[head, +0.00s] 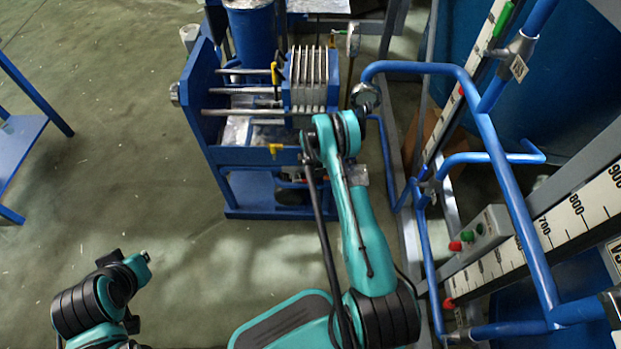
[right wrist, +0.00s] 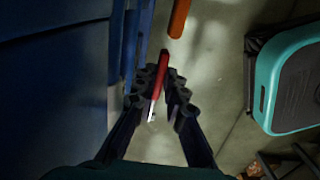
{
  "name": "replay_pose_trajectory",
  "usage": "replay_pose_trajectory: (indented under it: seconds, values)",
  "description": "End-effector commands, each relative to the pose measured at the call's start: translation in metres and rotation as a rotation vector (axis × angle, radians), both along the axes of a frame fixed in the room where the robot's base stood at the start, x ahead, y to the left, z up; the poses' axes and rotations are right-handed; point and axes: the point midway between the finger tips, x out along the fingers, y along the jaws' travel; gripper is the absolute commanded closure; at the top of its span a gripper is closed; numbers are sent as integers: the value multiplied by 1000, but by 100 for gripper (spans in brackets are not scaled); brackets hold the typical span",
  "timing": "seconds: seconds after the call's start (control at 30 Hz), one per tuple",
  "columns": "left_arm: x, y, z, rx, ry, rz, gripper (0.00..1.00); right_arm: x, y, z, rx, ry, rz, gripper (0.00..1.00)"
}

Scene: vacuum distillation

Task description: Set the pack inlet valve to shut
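In the right wrist view, a slim red lever (right wrist: 161,80) with a bare metal end lies between the ridged fingertips of my right gripper (right wrist: 166,88). The fingers are drawn close together around it, but I cannot tell whether both press on it. An orange bar (right wrist: 179,18) is just beyond. In the head view, my right arm reaches up to the blue-framed plate pack (head: 309,80) and hides the right gripper and the red lever. Yellow levers show on the pack's left side, one upper (head: 275,73) and one lower (head: 275,148). My left gripper is not visible.
Blue pipework (head: 495,150) and scaled rulers (head: 575,215) stand close on the right. A button box (head: 482,232) with red and green buttons is among them. A blue bench (head: 20,145) is at the left. The floor between is clear.

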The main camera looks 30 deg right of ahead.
Motion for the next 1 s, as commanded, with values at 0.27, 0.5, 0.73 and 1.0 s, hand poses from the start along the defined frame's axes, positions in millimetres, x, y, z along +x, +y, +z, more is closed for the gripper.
replay_pose_trajectory:
  seconds: [0.27, 0.5, 0.73, 1.0]
  values:
    - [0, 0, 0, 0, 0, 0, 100, 1, 1, 1, -11, 8, 2, 100]
    - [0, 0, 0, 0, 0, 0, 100, 6, 10, 15, -202, 125, 6, 100]
    - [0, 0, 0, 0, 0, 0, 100, 7, 13, 24, -317, 194, 1, 100]
    - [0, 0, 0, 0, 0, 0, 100, 7, 12, 24, -319, 195, 0, 89]
